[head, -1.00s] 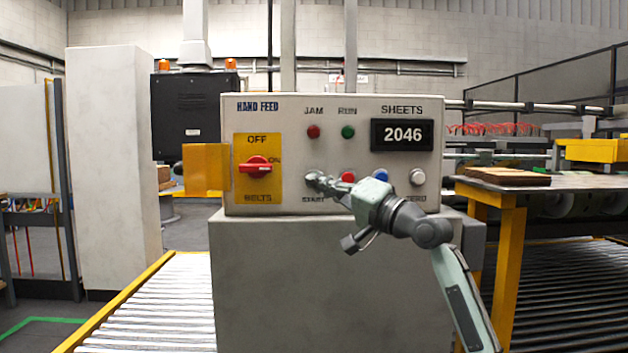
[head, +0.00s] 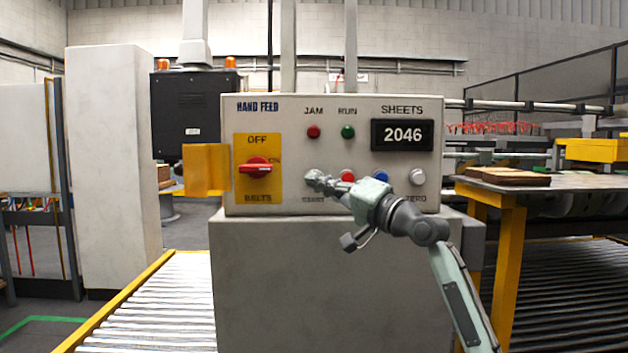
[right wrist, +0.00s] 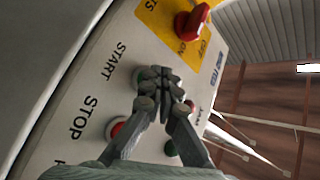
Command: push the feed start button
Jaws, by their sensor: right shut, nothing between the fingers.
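The grey control panel (head: 300,110) faces me, with a row of buttons along its lower part. My right gripper (head: 311,180) is shut and empty, its fingertips at the button position above the START label (head: 313,199). In the head view the gripper hides the start button. In the right wrist view the closed fingertips (right wrist: 160,80) lie over the green start button (right wrist: 146,73), whose edge shows beside them. I cannot tell whether they touch it or whether it is pressed in. My left gripper is not in view.
The red stop button (head: 348,176) is close to the right of the fingertips, then a blue button (head: 381,177) and a white button (head: 417,177). A red belt switch (head: 254,167) is at left. The counter (head: 403,135) reads 2046. A yellow guard (head: 207,170) juts out left.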

